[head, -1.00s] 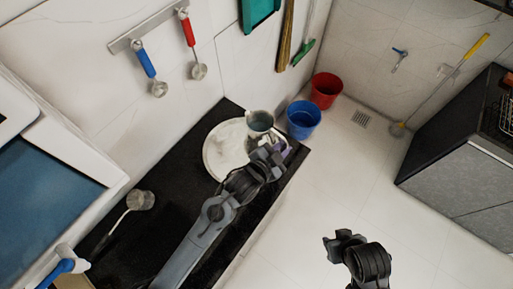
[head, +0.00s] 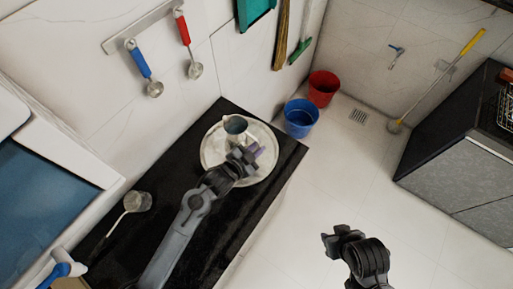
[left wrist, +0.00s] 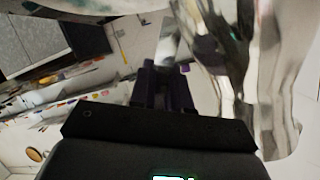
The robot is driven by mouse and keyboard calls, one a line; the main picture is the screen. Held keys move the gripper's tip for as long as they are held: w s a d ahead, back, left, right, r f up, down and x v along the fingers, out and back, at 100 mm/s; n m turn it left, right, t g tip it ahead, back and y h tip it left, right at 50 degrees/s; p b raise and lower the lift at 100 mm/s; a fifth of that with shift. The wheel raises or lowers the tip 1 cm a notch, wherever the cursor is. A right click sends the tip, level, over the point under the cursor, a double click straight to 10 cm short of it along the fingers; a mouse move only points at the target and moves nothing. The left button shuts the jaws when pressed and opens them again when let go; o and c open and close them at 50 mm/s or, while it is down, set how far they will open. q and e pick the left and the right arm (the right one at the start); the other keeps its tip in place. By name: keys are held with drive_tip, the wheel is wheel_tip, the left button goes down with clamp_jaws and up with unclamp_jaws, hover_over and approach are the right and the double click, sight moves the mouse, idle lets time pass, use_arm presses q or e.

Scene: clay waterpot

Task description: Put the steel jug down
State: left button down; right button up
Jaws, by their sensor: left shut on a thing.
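The steel jug (head: 235,126) shows in the head view over the back part of a round pale plate (head: 212,158) on the black counter. It looks roughly upright; I cannot tell whether its base touches the plate. My left gripper (head: 247,157) is shut on the jug at its near side, and the gripper partly hides it. In the left wrist view the jug's shiny wall (left wrist: 275,70) fills the right side, beside the dark fingers (left wrist: 165,80). My right gripper (head: 332,240) hangs over the floor, away from the jug; its opening is unclear.
A ladle (head: 136,203) lies on the black counter (head: 165,180) at left. Blue (head: 300,120) and red (head: 322,90) buckets stand on the floor past the counter's far end. Two ladles hang on the wall rack. The counter right of the plate is clear.

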idle(0.3)
use_arm(q)
drive_tip(key=c, duration=1.5)
unclamp_jaws()
drive_tip(key=shift+f, duration=0.2)
drive_tip(key=shift+c, duration=0.2)
drive_tip(key=o, duration=0.4)
drive_tip(key=shift+o, duration=0.2)
drive_tip(key=shift+r, duration=0.15)
